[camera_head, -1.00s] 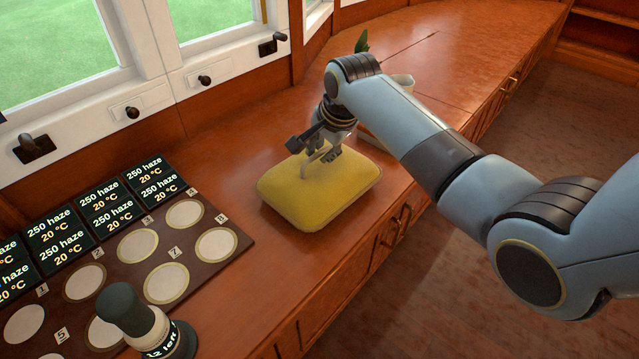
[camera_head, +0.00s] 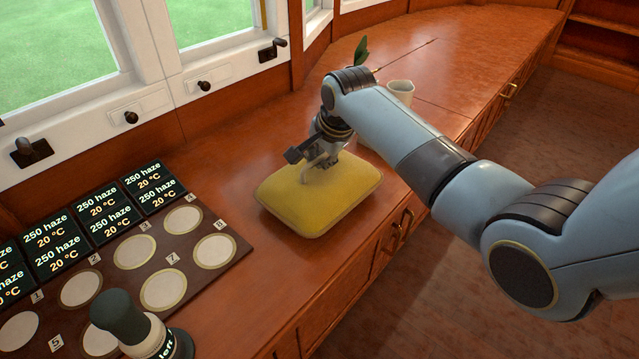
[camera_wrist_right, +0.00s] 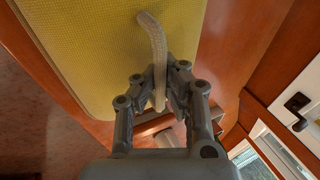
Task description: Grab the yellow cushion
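The yellow cushion (camera_head: 340,200) lies flat on the wooden counter, and its fabric fills the upper left of the right wrist view (camera_wrist_right: 90,50). A pale curved strap (camera_wrist_right: 154,45) stands out against its face. My right gripper (camera_head: 322,162) is over the cushion's far part. In the right wrist view its fingertips (camera_wrist_right: 165,78) are close together on either side of the strap, and they appear to be closed on it. My left gripper is not in view.
A brown board (camera_head: 208,280) with pale discs and dark display tiles (camera_head: 104,207) lies to the left. A white cup (camera_head: 401,90) and a plant (camera_head: 361,50) are behind my arm. Windows line the back.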

